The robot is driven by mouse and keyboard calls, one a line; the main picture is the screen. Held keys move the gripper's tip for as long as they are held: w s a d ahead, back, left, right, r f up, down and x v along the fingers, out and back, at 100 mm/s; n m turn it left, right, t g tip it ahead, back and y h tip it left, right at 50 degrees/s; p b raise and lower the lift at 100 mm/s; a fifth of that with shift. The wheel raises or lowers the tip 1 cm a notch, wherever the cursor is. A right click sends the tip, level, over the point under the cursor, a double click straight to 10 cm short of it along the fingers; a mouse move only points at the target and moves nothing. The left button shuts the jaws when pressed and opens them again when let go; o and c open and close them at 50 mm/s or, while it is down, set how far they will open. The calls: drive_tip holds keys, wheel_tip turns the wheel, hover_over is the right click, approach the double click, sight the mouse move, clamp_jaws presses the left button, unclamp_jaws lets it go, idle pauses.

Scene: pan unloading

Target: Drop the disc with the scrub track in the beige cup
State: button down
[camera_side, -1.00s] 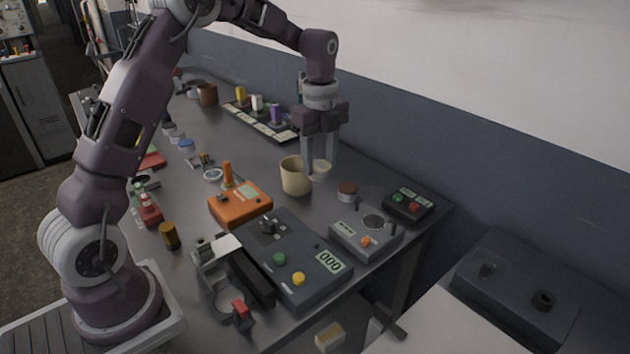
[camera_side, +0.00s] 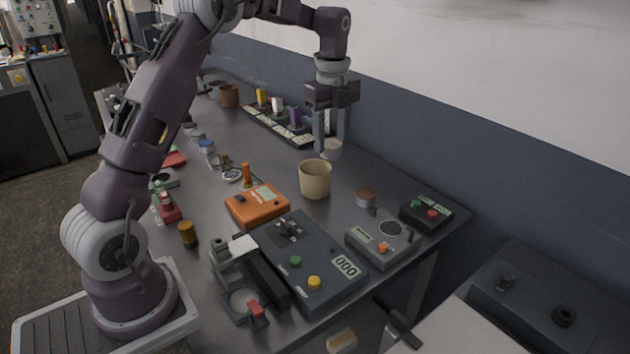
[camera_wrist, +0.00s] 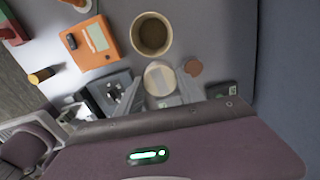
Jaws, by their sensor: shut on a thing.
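The beige cup (camera_side: 315,181) stands upright on the grey table. In the wrist view it is at the top middle (camera_wrist: 152,34), and I see into its dark inside. My gripper (camera_side: 331,153) points down, behind and slightly right of the cup in the side view. It is shut on a pale cream disc (camera_side: 331,147), held at about the height of the cup's rim or above. The disc also shows between the fingers in the wrist view (camera_wrist: 159,77), apart from the cup. No scrub track can be made out on it.
A reddish-brown round piece (camera_side: 366,196) lies right of the cup. An orange meter (camera_side: 257,206), a dark control box (camera_side: 318,266), a grey device (camera_side: 379,247) and a small black button box (camera_side: 427,212) stand nearby. A rack (camera_side: 280,127) and a brown cup (camera_side: 229,95) are farther back.

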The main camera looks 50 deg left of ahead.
drive_tip(key=a+r, duration=0.4)
drive_tip(key=shift+f, duration=2.95)
drive_tip(key=c, duration=0.7)
unclamp_jaws()
drive_tip(key=shift+o, duration=0.2)
drive_tip(key=shift+r, duration=0.15)
wheel_tip(320, 180, up, 7)
